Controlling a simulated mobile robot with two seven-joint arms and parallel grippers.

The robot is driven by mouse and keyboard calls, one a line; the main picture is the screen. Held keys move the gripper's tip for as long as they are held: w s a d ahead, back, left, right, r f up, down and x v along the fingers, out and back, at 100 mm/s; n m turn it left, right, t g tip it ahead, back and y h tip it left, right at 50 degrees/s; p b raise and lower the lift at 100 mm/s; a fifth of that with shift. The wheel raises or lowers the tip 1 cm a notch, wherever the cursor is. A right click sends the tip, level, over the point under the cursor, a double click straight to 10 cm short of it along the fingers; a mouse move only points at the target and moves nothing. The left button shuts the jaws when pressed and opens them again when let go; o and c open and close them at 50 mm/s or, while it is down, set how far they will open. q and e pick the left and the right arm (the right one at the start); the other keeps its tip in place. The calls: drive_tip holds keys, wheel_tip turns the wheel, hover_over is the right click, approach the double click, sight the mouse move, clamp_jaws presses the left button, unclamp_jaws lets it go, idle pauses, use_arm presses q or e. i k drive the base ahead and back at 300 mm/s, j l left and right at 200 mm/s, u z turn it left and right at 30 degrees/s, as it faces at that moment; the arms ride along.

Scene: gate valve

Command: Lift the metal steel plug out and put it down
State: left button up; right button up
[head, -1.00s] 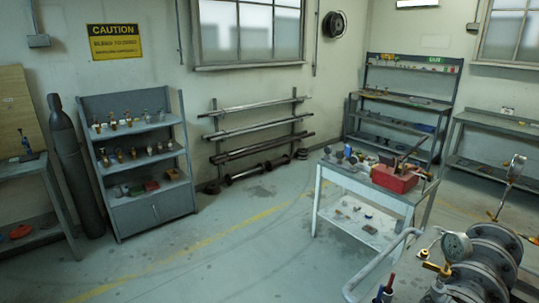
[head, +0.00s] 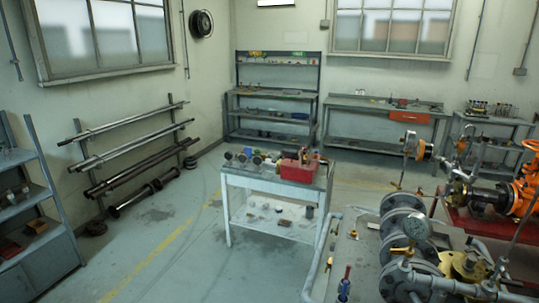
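I cannot pick out the steel plug for certain at this distance. Neither of my grippers shows in the head view.
An orange machine (head: 527,190) stands at the right edge, beside the pipework. Benches (head: 345,104) and a shelf unit (head: 240,98) line the back wall. A bar rack (head: 98,165) is at the left wall. The floor (head: 170,245) left of the work table is clear.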

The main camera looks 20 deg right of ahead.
sight(471, 261)
drive_tip(key=i+j+z, duration=0.15)
drive_tip(key=z, duration=0.25)
drive_tip(key=j+z, duration=0.4)
drive_tip(key=i+j+z, duration=0.15)
drive_tip(key=z, duration=0.25)
drive_tip(key=j+z, duration=0.4)
drive_tip(key=i+j+z, duration=0.1)
drive_tip(key=z, duration=0.3)
drive_tip(key=j+z, duration=0.4)
drive_tip(key=k+j+z, duration=0.1)
drive_tip(key=j+z, duration=0.3)
drive_tip(key=k+l, duration=0.2)
drive_tip(key=i+l+z, duration=0.45)
drive_tip(key=l, duration=0.2)
drive_tip(key=i+l+z, duration=0.45)
drive_tip(key=i, duration=0.15)
drive_tip(key=i+l+z, duration=0.25)
drive_tip(key=i+z, duration=0.25)
drive_tip(key=i+u, duration=0.15)
drive_tip(key=i, duration=0.4)
drive_tip(key=i+l+u, duration=0.15)
drive_tip(key=i, duration=0.45)
drive_tip(key=i+l+u, duration=0.1)
drive_tip(key=i, duration=0.45)
